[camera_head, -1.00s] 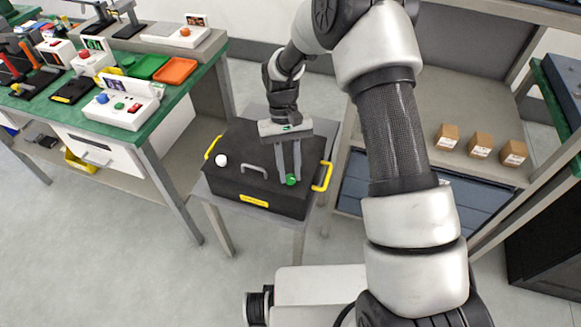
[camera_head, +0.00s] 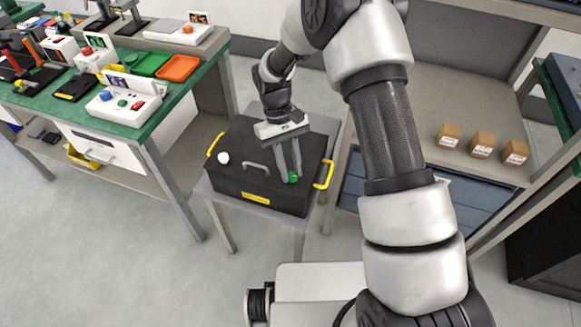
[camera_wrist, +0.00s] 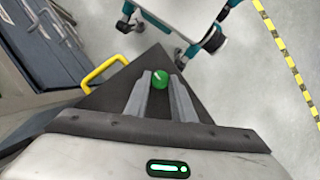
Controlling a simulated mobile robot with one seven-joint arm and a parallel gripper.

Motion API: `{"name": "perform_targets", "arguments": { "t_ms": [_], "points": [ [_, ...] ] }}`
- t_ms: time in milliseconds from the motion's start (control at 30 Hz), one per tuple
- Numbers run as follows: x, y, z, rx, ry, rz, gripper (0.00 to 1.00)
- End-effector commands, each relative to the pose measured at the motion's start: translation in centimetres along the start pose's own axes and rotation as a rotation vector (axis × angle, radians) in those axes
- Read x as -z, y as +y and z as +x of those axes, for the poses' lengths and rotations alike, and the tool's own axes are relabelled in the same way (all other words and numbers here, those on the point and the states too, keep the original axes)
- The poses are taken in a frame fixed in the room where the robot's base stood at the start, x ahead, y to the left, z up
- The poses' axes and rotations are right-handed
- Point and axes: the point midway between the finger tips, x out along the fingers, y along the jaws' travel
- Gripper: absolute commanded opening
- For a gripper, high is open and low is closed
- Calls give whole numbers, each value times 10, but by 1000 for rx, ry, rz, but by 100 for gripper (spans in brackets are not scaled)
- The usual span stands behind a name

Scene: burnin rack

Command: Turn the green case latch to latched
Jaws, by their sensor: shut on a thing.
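The green case latch (camera_head: 293,178) is a round green knob on top of the black case (camera_head: 232,183), near its front right corner. The green knob also shows in the wrist view (camera_wrist: 160,79), with a pale mark on its top. My gripper (camera_head: 289,178) points down from above and its two fingers are shut on the knob, one on each side. In the wrist view my gripper (camera_wrist: 162,88) has the knob between its fingertips. A white knob (camera_head: 223,158) sits at the left of the case lid.
The case has a grey lid handle (camera_head: 257,168) and yellow side handles (camera_head: 324,174). It stands on a small grey table (camera_head: 275,222). A green-topped bench (camera_head: 150,125) stands at left, a shelf with several small boxes (camera_head: 482,145) at right.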

Motion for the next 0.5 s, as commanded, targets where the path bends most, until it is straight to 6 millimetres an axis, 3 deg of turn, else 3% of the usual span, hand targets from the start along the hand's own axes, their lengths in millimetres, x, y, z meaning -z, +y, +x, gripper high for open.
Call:
{"name": "perform_targets", "arguments": {
  "t_ms": [33,133,500],
  "points": [
    [1,0,0,-1,3,-1,24],
    [1,0,0,0,2,0,41],
    [0,0,-4,0,2,1,41]
  ]
}}
